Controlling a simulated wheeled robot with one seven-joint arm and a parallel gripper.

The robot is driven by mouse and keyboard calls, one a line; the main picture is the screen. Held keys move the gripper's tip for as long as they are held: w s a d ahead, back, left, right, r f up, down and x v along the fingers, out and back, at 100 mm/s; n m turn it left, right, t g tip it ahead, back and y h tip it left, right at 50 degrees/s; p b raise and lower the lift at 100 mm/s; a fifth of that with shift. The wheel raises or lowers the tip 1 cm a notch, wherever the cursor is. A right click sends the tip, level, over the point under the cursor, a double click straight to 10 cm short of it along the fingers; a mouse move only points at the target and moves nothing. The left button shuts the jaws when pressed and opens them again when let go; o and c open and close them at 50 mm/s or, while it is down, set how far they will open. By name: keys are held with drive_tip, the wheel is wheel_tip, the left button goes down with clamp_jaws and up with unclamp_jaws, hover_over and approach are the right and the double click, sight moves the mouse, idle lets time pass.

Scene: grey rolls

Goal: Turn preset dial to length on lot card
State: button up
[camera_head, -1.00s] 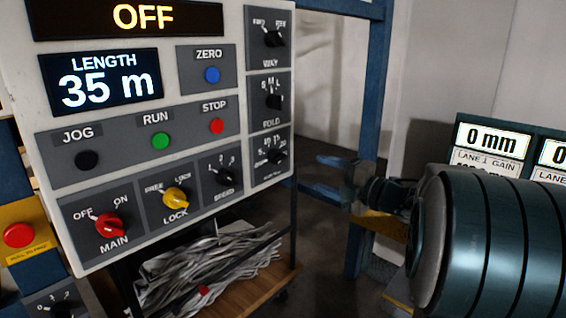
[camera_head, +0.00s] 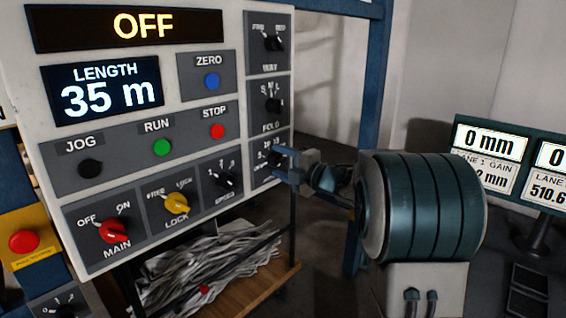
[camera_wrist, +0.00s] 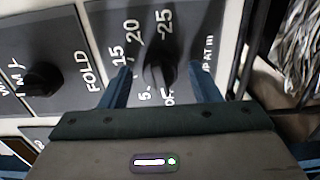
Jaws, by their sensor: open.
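The preset dial is a small black knob (camera_head: 275,158) at the bottom of the panel's right column. In the wrist view its dark knob (camera_wrist: 158,74) stands among marks including 5, 15, 20, 25 and an OFF mark; I cannot tell where its pointer sits. My gripper (camera_wrist: 160,70) is open, with one blue finger on each side of the knob; contact is not clear. In the head view my gripper (camera_head: 287,165) is at the dial's right edge and partly hides its plate. I cannot make out a lot card.
The panel's display (camera_head: 108,88) reads LENGTH 35 m and the top sign (camera_head: 128,27) reads OFF. The FOLD knob (camera_head: 272,104) sits directly above the dial. A wooden shelf (camera_head: 262,285) with grey strips is below. Gauge displays (camera_head: 490,150) stand at right.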

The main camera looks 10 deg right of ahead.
drive_tip(key=c, duration=1)
drive_tip(key=m+p, duration=0.1)
drive_tip(key=m, duration=0.3)
drive_tip(key=shift+p, duration=0.4)
drive_tip(key=shift+m+p, duration=0.7)
drive_tip(key=shift+m, duration=1.1)
drive_tip(key=o, duration=1)
